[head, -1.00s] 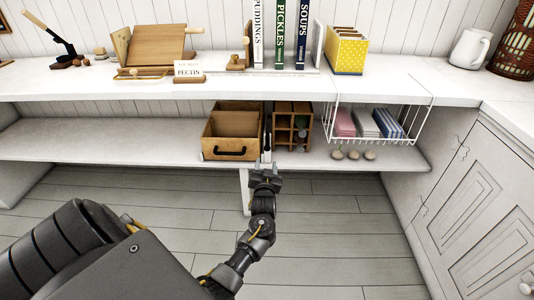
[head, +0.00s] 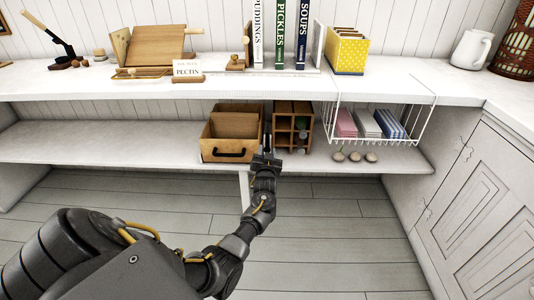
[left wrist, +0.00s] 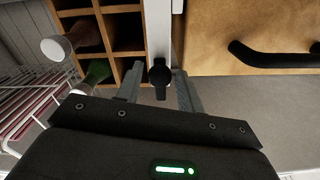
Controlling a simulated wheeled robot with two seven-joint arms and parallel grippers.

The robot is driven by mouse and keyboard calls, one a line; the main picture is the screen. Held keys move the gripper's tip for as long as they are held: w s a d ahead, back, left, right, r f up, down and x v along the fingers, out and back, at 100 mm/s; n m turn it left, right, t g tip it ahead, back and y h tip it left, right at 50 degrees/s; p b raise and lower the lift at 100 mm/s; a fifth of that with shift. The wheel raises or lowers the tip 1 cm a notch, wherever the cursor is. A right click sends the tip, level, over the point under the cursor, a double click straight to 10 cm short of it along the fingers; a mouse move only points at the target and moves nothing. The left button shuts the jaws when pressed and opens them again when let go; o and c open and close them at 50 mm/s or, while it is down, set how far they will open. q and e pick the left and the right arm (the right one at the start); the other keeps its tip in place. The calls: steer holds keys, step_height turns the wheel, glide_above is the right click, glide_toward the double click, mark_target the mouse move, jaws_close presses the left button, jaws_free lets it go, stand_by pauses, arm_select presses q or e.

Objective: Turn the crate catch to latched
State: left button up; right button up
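The crate catch (left wrist: 159,76) is a small black turn-piece with a round hub and a short lever, on a narrow pale post beside the crate. The wooden crate (head: 230,129), with a black bar handle, sits on the lower shelf; its front also shows in the left wrist view (left wrist: 235,35). My left gripper (head: 265,156) is at the shelf's front edge, just right of the crate. In the left wrist view its fingers (left wrist: 158,86) are apart, one on each side of the catch's lever; contact cannot be told. My right gripper is not in view.
A wooden bottle rack (head: 293,125) stands right of the catch. A white wire basket (head: 376,126) hangs further right, with several round things (head: 355,157) below it. The upper counter (head: 230,90) overhangs the lower shelf, which is clear to the left (head: 100,142).

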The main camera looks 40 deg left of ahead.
arm_select(q)
steer(key=c, duration=0.7)
